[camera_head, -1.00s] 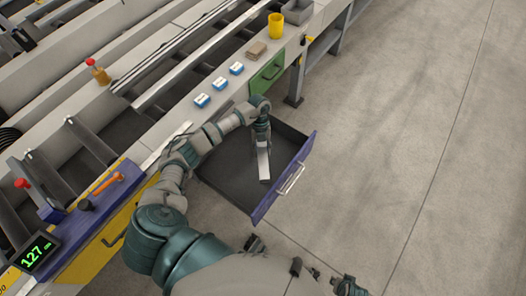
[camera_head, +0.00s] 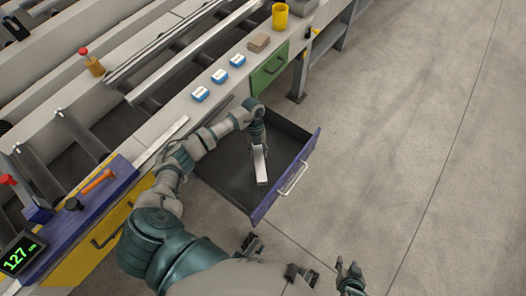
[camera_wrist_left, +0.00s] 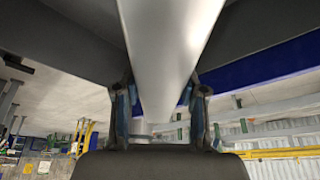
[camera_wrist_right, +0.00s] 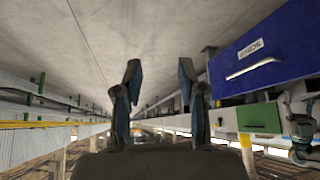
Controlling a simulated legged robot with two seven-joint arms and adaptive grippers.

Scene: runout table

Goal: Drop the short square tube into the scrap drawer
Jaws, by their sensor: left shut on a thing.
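The short square tube (camera_head: 260,164) is a light silver-grey piece, held over the open scrap drawer (camera_head: 225,185), which has a dark inside and a blue-purple front. My left gripper (camera_head: 258,142) is shut on the tube; in the left wrist view the tube (camera_wrist_left: 165,60) runs between both fingers (camera_wrist_left: 165,105). The tube hangs steeply within the drawer's outline; whether it touches the floor of the drawer I cannot tell. My right gripper (camera_head: 350,276) is empty and low at the bottom of the head view. In the right wrist view its fingers (camera_wrist_right: 160,85) stand apart.
A green drawer (camera_head: 269,70) is closed beyond the scrap drawer, and a yellow one (camera_head: 85,255) is on the near side. The floor at right is clear.

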